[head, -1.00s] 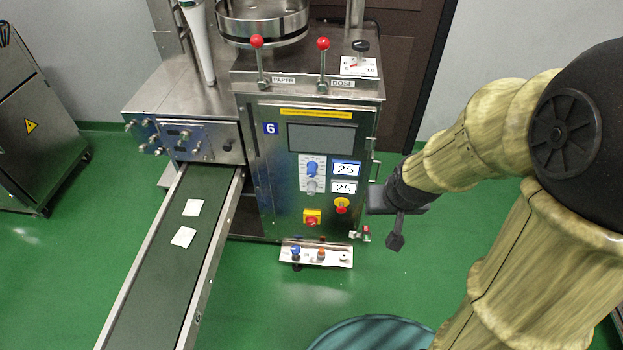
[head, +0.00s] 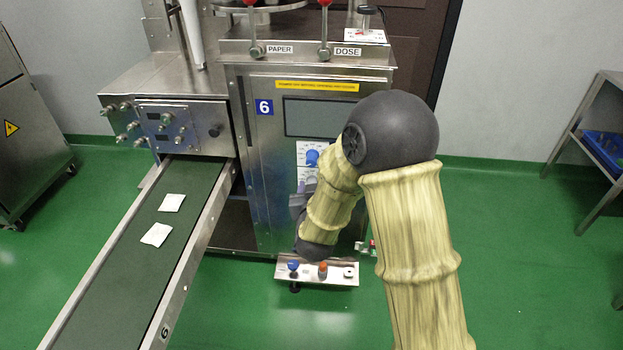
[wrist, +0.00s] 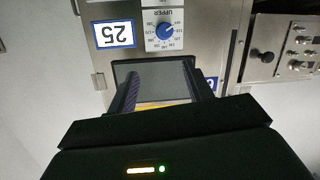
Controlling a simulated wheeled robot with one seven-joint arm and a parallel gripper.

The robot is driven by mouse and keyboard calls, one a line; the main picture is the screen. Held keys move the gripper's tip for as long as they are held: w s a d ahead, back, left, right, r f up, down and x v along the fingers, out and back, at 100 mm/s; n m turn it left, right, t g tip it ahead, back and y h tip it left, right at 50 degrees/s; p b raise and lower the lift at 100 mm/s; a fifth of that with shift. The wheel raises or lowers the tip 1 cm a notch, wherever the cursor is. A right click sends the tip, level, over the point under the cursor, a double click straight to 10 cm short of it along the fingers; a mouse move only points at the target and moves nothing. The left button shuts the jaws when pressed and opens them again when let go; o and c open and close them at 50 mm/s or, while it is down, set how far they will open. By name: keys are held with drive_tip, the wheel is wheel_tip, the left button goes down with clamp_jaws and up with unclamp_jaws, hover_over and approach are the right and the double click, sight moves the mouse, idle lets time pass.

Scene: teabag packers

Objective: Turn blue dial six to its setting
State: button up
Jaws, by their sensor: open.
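In the wrist view the picture is upside down, and the blue dial (wrist: 165,31) shows whole, with a printed scale and the word UPPER. My gripper (wrist: 162,72) is open and empty. Its fingers lie in front of the dark screen (wrist: 160,82), apart from the dial. In the head view the fingers are mostly hidden behind my arm.
Red-knobbed levers (head: 325,50) stand above the panel. A small control box (head: 335,273) with blue and orange knobs sits low in front. A conveyor (head: 130,260) with two teabags runs along the left. A shelf (head: 598,135) stands at the right, with green floor free before it.

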sight(311, 165)
wheel_tip(311, 165, down, 6)
drive_tip(key=a+t+h+b, duration=0.1)
drive_tip(key=a+t+b, duration=0.1)
drive_tip(key=b, duration=0.2)
drive_tip(key=shift+s+a+t, duration=0.25)
drive_tip(key=shift+a+t, duration=0.05)
drive_tip(key=shift+a, duration=0.1)
drive_tip(key=shift+r, duration=0.1)
drive_tip(key=shift+w, duration=0.15)
drive_tip(key=w+b, duration=0.1)
drive_tip(key=w, duration=1)
drive_tip(key=w+b, duration=0.1)
drive_tip(key=w, duration=0.5)
drive_tip(key=shift+w+d+b, duration=0.1)
drive_tip(key=shift+d+b, duration=0.2)
drive_tip(key=shift+b, duration=0.05)
drive_tip(key=c, duration=1)
